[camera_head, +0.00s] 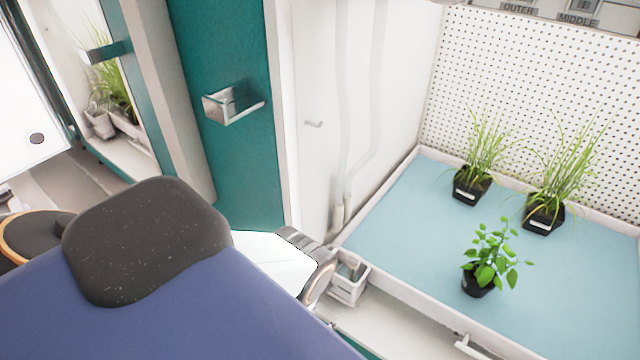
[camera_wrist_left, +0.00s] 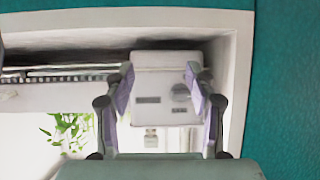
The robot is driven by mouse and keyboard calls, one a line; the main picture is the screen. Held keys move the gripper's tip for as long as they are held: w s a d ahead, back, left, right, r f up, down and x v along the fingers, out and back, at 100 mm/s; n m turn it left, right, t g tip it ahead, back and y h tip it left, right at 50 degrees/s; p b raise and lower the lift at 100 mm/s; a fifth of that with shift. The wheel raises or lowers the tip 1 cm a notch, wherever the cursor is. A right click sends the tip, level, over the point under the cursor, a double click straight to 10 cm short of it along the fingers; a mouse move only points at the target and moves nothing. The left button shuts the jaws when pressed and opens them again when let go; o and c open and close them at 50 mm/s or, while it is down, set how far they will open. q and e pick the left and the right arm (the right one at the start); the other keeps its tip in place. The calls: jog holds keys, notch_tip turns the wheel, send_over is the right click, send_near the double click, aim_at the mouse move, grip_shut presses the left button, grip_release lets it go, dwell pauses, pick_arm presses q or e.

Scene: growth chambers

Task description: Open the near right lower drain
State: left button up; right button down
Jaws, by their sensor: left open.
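My left gripper (camera_wrist_left: 160,75) is open in the left wrist view, with nothing between its purple-padded fingers. Beyond them is a white box (camera_wrist_left: 147,88) with a round grey knob (camera_wrist_left: 180,92) and dark labels; I cannot tell whether it is touched. In the head view my left arm comes in from the lower left and its wrist ends beside the chamber's front edge; the fingers are hard to make out. A small white handle (camera_head: 468,346) shows at the tray's front edge. I cannot tell which part is the near right lower drain. My right gripper is out of view.
A white-rimmed tray (camera_head: 392,222) with a blue floor holds three black-potted plants (camera_head: 478,284). Pipes (camera_head: 345,160) run down the white side wall. A small open box (camera_head: 349,281) is beside my wrist. A teal post (camera_head: 240,170) with a holder (camera_head: 232,103) stands left.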

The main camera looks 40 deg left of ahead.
pick_arm(q)
jog(key=s+a+r+t, duration=0.3)
jog(key=a+t, duration=0.1)
jog(key=t, duration=0.2)
jog(key=shift+m, duration=0.4)
jog(key=shift+w+a+r+b, duration=0.1)
jog(key=shift+w+b, duration=0.3)
jog(key=shift+w, duration=1.55)
jog(key=shift+w+a+r+b, duration=0.1)
jog(key=shift+w+b, duration=0.25)
jog(key=shift+w, duration=1.55)
jog(key=c, duration=1.2)
jog(key=shift+o, duration=0.2)
